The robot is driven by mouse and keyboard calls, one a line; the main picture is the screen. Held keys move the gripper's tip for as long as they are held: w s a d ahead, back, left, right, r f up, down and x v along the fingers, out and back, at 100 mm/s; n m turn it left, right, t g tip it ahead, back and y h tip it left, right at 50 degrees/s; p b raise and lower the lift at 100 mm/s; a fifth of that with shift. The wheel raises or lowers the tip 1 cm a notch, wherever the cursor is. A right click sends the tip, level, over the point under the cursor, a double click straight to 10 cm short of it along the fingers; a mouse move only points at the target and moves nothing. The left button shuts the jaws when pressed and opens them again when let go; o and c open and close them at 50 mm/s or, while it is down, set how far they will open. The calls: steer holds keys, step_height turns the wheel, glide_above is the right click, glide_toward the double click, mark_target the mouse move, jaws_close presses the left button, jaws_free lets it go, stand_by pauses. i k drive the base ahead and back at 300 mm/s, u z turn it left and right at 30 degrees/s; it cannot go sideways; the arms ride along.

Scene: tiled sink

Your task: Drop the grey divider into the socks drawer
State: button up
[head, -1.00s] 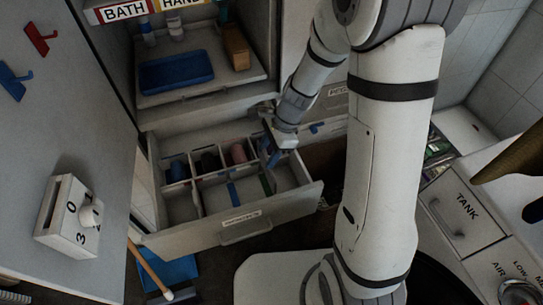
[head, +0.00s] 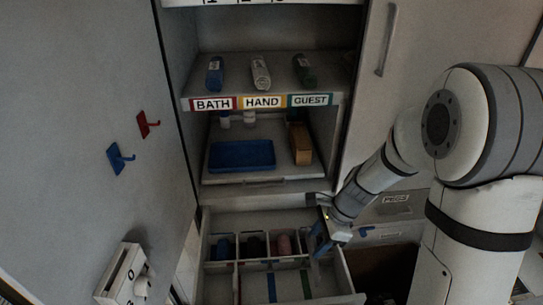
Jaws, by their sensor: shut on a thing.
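The socks drawer (head: 343,276) is pulled open at the bottom of the head view, its front cut off by the picture edge. Its back row of compartments holds a blue roll (head: 222,248), a dark roll (head: 254,247) and a pink roll (head: 284,245). My gripper (head: 317,244), with blue fingers, is at the drawer's back right, pointing down. It is shut on the grey divider (head: 315,270), which looks like a thin grey piece below the fingers and is hard to tell from the drawer's own walls. I cannot tell whether it touches the drawer floor.
Blue and green strips (head: 306,284) mark the drawer's front part. Above are a shelf labelled BATH, HAND, GUEST (head: 262,102) and a blue tray (head: 242,155). A cabinet side with hooks (head: 120,158) stands left. Another open drawer (head: 380,270) is at right.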

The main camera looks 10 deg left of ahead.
mark_target(269, 224)
steer(key=k, duration=1)
